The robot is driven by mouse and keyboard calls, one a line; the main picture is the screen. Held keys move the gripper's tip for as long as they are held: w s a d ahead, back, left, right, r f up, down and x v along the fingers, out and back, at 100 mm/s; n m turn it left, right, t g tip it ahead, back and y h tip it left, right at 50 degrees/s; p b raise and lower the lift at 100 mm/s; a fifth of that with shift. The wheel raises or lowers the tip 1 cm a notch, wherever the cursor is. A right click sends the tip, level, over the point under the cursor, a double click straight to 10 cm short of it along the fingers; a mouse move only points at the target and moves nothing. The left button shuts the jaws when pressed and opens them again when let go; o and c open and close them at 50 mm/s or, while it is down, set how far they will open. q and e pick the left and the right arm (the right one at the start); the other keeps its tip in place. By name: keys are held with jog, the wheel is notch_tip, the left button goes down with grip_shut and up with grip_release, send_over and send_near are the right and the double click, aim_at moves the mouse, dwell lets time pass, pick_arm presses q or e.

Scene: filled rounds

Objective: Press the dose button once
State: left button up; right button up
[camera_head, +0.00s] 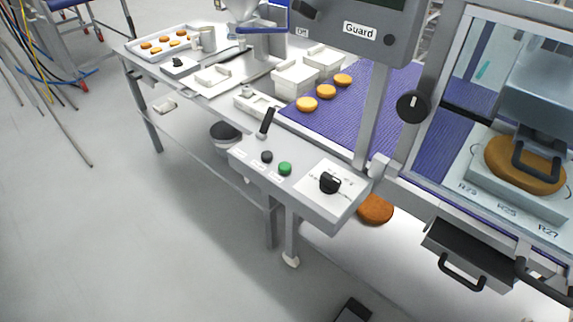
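A grey control box (334,221) stands at the front edge of the line. On its sloped top are a black lever (266,122), a small black button (267,157), a green button (285,168) and a black rotary knob (330,182) on a white dial plate. The small labels beside the controls are too small to read, so I cannot tell which one is marked as the dose button. Nothing touches or covers either button. Neither of my grippers can be made out in this view.
A purple belt (340,112) behind the box carries several orange rounds (326,91). A guarded station at right holds a larger brown round (525,165). A "Guard" panel (360,30) hangs above. A black drawer (468,252) juts out at right. Floor in front is mostly clear.

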pick_arm(q)
grip_shut()
dwell(1.9)
